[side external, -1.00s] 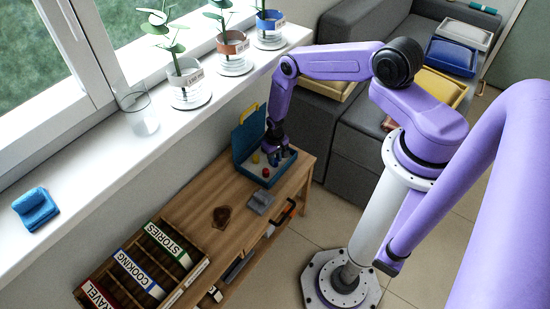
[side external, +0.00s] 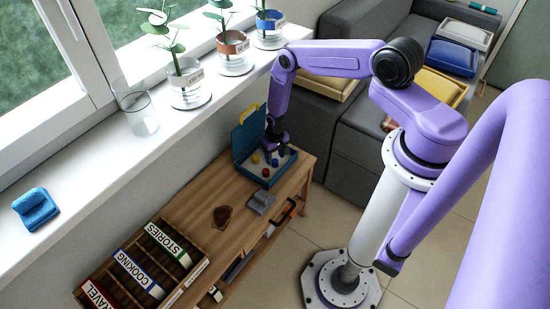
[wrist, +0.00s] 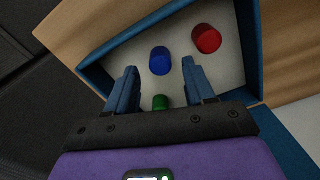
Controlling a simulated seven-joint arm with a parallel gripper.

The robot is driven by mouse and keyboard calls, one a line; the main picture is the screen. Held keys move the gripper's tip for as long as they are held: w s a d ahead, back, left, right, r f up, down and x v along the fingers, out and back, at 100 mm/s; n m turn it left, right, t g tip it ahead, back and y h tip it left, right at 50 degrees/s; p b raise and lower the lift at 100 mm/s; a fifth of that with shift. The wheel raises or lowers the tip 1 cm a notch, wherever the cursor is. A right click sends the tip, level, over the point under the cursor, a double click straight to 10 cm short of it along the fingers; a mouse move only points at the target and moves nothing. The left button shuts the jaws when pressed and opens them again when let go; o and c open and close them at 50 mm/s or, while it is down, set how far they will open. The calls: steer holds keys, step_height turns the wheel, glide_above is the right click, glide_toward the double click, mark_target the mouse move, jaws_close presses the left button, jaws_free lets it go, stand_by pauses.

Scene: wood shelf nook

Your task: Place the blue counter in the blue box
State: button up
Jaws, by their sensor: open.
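The blue counter (wrist: 160,61) is a short round peg in an open blue case with a pale inside. It also shows in the side view (side external: 274,162), below my gripper. My gripper (side external: 277,146) is above the case, open and empty. In the wrist view its two blue fingers stand apart, one on each side of the blue counter in the picture, with the counter slightly beyond the tips. A blue box (side external: 451,57) sits on the grey sofa at the upper right.
A red counter (wrist: 206,38) and a green counter (wrist: 160,102) are in the case, near the blue one. The case's raised lid (side external: 247,134) stands behind. The wooden bench (side external: 200,195) also holds a grey object (side external: 260,202) and a book rack. Yellow and white boxes flank the blue box.

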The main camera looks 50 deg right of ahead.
mark_target(276, 161)
steer(key=shift+r, duration=1.25)
steer(key=shift+r, duration=0.1)
steer(key=shift+s+d+r, duration=0.1)
steer(key=shift+s+r, duration=0.15)
steer(key=shift+s, duration=0.05)
steer(key=s+a+r+n+g, duration=0.1)
steer(key=s+r, duration=0.3)
steer(key=r, duration=0.2)
steer(key=s+r+n+g, duration=0.1)
steer(key=s+r, duration=0.2)
steer(key=r, duration=0.4)
steer(key=s+a+r+n, duration=0.2)
steer(key=a+r+n, duration=0.2)
steer(key=a+r, duration=0.55)
steer(key=s+a+r+n, duration=0.1)
steer(key=a+r+n, duration=0.35)
steer(key=r, duration=0.75)
steer(key=s+r+n+t, duration=0.1)
steer(key=s+r+n, duration=0.1)
steer(key=s+r, duration=0.5)
steer(key=s+a+r+n+t, duration=0.1)
steer(key=s+r+n, duration=0.2)
steer(key=s+r, duration=0.4)
steer(key=s, duration=0.4)
steer(key=shift+s+a+r+n, duration=0.25)
steer(key=shift+s+n, duration=0.1)
